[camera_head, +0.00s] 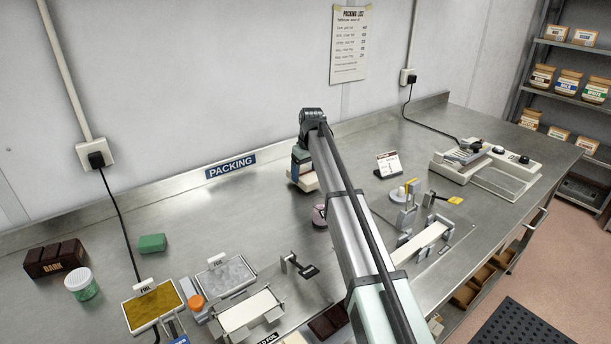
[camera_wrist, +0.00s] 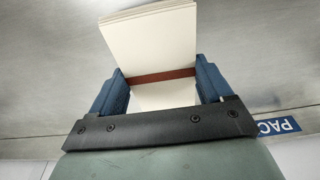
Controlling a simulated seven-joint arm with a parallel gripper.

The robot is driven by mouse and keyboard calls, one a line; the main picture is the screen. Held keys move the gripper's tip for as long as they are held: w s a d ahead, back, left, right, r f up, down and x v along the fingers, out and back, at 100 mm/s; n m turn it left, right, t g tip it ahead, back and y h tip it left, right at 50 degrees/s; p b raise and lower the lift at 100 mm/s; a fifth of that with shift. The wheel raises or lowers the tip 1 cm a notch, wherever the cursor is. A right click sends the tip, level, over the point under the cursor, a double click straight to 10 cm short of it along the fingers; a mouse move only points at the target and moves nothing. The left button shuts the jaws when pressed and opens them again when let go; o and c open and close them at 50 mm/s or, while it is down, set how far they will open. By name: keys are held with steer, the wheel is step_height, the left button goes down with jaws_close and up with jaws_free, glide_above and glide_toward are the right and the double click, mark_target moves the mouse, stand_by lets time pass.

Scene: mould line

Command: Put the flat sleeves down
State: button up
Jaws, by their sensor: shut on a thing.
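The flat sleeves (camera_wrist: 150,38) are a cream stack with a brown band around the middle. In the wrist view my gripper (camera_wrist: 163,78) is shut on them, with one blue finger on each side of the stack at the band. In the head view my gripper (camera_head: 300,163) is at the back of the bench, right of the PACKING label, and a cream edge of the sleeves (camera_head: 308,182) shows below it. My arm hides part of this area. I cannot tell whether the stack touches the steel bench (camera_head: 235,215).
The PACKING label (camera_head: 230,167) is on the back edge. A small pink-topped item (camera_head: 319,216) stands close in front of my gripper. A small card stand (camera_head: 388,164) and a sealer-like machine (camera_head: 487,165) are to the right. Bare bench lies left of my gripper.

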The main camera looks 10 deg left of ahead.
mark_target(309, 176)
steer(key=shift+f, duration=0.75)
steer(key=shift+f, duration=0.1)
steer(key=o, duration=1)
steer(key=shift+o, duration=0.2)
step_height(309, 176, up, 12)
steer(key=s+d, duration=0.1)
steer(key=shift+s+d, duration=0.15)
